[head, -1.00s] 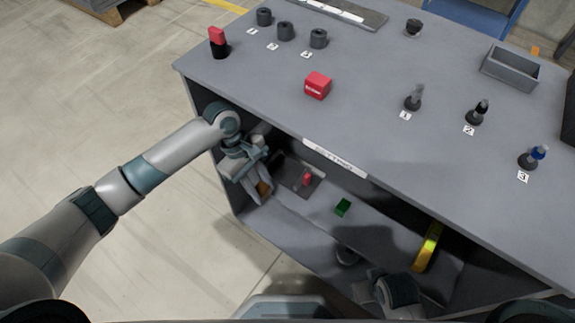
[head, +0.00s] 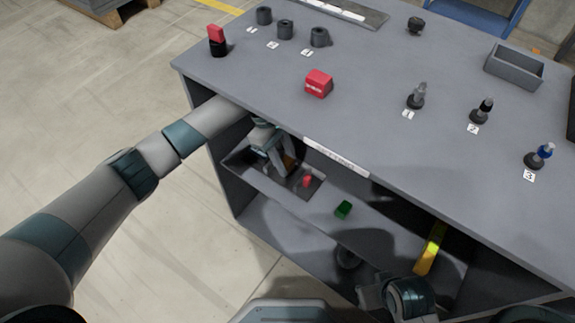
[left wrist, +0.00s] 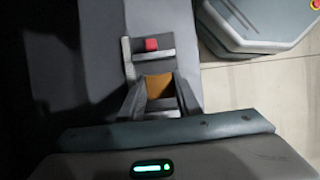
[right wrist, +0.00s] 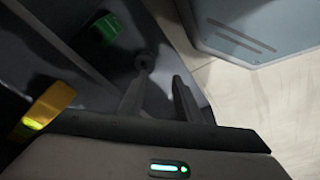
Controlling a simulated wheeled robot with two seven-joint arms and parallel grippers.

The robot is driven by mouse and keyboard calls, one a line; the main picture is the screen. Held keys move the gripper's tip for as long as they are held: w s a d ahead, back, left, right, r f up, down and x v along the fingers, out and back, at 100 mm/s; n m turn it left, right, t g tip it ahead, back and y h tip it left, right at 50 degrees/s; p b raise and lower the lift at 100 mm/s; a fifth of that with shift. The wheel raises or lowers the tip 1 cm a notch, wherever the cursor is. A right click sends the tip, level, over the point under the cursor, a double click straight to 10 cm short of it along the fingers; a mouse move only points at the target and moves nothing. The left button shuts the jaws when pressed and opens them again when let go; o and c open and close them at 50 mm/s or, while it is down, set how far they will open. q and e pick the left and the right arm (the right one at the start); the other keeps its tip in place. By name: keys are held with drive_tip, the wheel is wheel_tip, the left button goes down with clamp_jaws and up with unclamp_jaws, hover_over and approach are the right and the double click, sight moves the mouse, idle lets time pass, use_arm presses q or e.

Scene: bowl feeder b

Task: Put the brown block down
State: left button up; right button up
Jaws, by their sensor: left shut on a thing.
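My left gripper (head: 279,168) is inside the shelf under the tabletop, shut on the brown block (head: 289,162). In the left wrist view the brown block (left wrist: 159,86) sits between the two fingers. The gripper is over a shallow grey tray (head: 240,172); whether the block touches its floor I cannot tell. A small red piece (head: 307,181) is near the tray's right end, and it shows beyond the block in the left wrist view (left wrist: 151,44). My right gripper (right wrist: 157,88) has its fingers apart with nothing between them.
A green block (head: 343,209) and a yellow piece (head: 430,249) are on the shelf to the right. The tabletop edge (head: 335,158) overhangs the shelf. A red box (head: 318,83) and several dark parts stand on the tabletop.

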sight(288, 166)
use_arm(q)
drive_tip(key=shift+w+d+f, duration=0.2)
drive_tip(key=shift+w+d, duration=0.05)
drive_tip(key=shift+w, duration=0.15)
wheel_tip(288, 166, down, 2)
drive_tip(key=shift+f+b, duration=0.15)
drive_tip(key=shift+b, duration=0.2)
drive_tip(key=shift+f, duration=0.4)
use_arm(e)
drive_tip(key=shift+w+a+r+t, duration=0.15)
drive_tip(key=shift+w+a+t, duration=0.2)
drive_tip(key=shift+a, duration=0.25)
use_arm(q)
drive_tip(key=shift+f, duration=0.1)
use_arm(e)
drive_tip(key=shift+s+d, duration=0.1)
use_arm(q)
drive_tip(key=o, duration=0.9)
use_arm(e)
drive_tip(key=shift+d, duration=0.2)
